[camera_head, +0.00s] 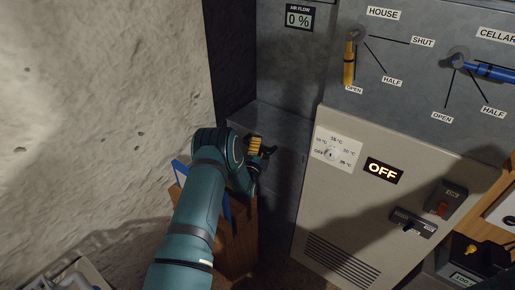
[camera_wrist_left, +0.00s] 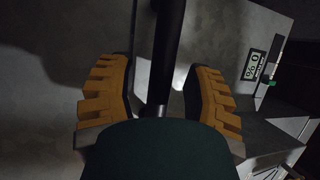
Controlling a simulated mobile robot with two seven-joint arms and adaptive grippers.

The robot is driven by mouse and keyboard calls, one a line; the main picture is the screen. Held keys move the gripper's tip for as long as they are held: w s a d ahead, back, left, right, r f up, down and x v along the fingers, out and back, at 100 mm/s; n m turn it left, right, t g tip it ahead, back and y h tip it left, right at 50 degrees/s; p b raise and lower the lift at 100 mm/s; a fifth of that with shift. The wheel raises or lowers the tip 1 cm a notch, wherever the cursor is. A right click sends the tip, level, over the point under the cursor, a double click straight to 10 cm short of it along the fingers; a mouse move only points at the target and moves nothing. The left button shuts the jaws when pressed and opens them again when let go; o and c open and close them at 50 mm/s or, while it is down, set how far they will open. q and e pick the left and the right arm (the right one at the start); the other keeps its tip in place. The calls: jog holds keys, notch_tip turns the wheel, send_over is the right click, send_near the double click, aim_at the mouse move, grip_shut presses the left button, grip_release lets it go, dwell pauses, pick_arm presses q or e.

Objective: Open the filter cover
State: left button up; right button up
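My left gripper (camera_head: 262,149) is in front of the grey metal housing, low and near its left side in the head view. In the left wrist view its yellow-padded fingers (camera_wrist_left: 160,85) stand apart. A dark upright bar (camera_wrist_left: 168,45) shows between them, with a gap on each side; I cannot tell whether it is a handle or how far off it is. No part is labelled as a filter cover. The grey lower panel (camera_head: 284,127) behind the gripper may be it, and the gripper partly hides it. My right gripper is not in view.
An air flow display (camera_head: 298,17) reads 0 %. A beige control box (camera_head: 315,205) with a lit OFF sign (camera_head: 383,170) stands right of the gripper. Above are a yellow lever (camera_head: 349,62) and a blue lever (camera_head: 488,71). A rough wall (camera_head: 100,90) and wooden crate (camera_head: 238,245) are close by.

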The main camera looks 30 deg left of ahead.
pick_arm(q)
grip_shut()
jog(key=shift+r, duration=0.15)
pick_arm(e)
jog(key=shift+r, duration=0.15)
